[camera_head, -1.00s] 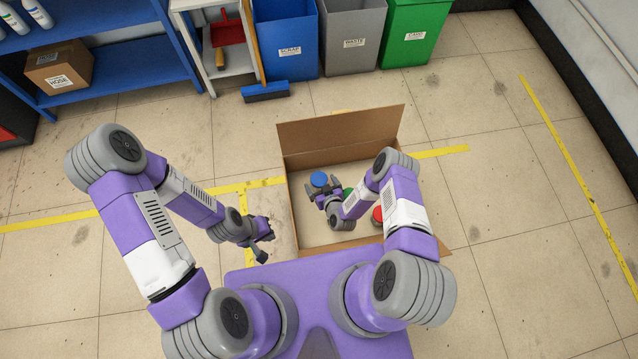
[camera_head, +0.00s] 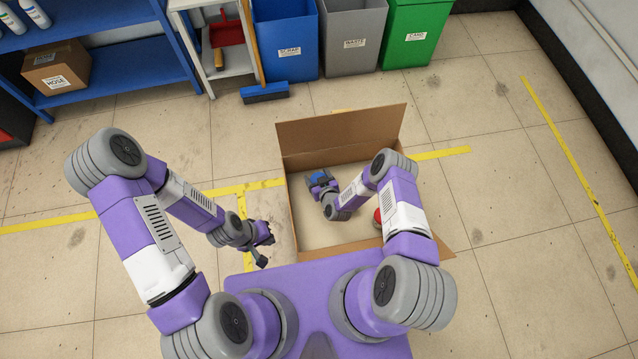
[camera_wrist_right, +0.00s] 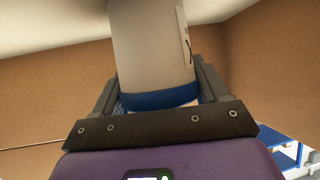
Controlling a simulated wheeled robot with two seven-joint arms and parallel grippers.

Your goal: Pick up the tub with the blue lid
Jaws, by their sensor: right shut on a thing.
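The tub with the blue lid (camera_head: 318,177) is inside the cardboard box, near its left side, and partly hidden by my right gripper (camera_head: 321,183). In the right wrist view the tub (camera_wrist_right: 152,48) is a pale cylinder with a blue lid band (camera_wrist_right: 158,98). My right gripper (camera_wrist_right: 158,100) is shut on it, with a finger along each side. My left gripper (camera_head: 265,247) is empty, with its fingers apart, outside the box on the left.
The open cardboard box (camera_head: 341,131) stands on the floor before me, with its back flap raised. A red lid (camera_head: 377,216) shows in it behind my right arm. Blue, grey and green bins (camera_head: 415,35) stand at the back. The floor at right is clear.

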